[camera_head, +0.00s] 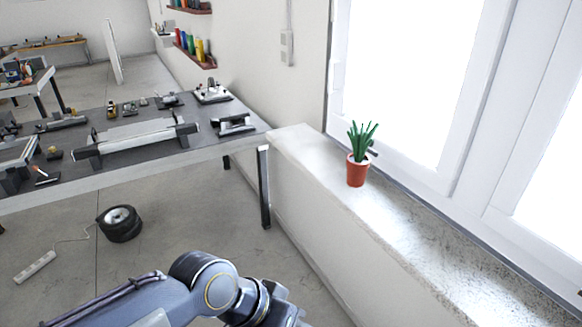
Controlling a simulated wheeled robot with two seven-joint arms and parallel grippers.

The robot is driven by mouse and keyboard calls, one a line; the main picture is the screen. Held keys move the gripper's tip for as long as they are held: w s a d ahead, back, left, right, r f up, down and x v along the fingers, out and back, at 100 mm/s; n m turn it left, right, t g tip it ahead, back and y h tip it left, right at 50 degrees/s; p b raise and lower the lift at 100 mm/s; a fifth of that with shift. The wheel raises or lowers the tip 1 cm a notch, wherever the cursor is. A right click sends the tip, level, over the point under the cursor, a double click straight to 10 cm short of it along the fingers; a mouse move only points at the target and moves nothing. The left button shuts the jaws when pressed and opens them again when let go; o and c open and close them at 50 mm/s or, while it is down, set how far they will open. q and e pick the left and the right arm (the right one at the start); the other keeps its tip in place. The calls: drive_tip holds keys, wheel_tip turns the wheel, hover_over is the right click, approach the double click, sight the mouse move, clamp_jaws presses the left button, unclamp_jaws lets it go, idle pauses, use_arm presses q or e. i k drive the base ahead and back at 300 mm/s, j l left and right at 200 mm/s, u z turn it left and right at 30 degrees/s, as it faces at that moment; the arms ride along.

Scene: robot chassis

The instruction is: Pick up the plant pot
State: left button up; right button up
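The plant pot (357,171) is a small orange-red pot with a green spiky plant (362,139) in it. It stands upright on the pale stone window sill (320,160), near the window frame. An arm of mine comes in from the lower left and ends at the bottom edge, in front of and below the sill, well apart from the pot. Its fingers are cut off by the picture's edge. My other arm does not show. Nothing touches the pot.
A dark workbench (75,180) with several tools stands at the left, its corner close to the sill. A black reel (120,224) and a power strip (35,267) lie on the floor. The window (470,130) rises behind the sill. The sill in front of the pot is clear.

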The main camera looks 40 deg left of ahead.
sight(358, 162)
drive_tip(key=u, duration=0.85)
drive_tip(key=i+j+z, duration=0.15)
drive_tip(key=i+j, duration=0.15)
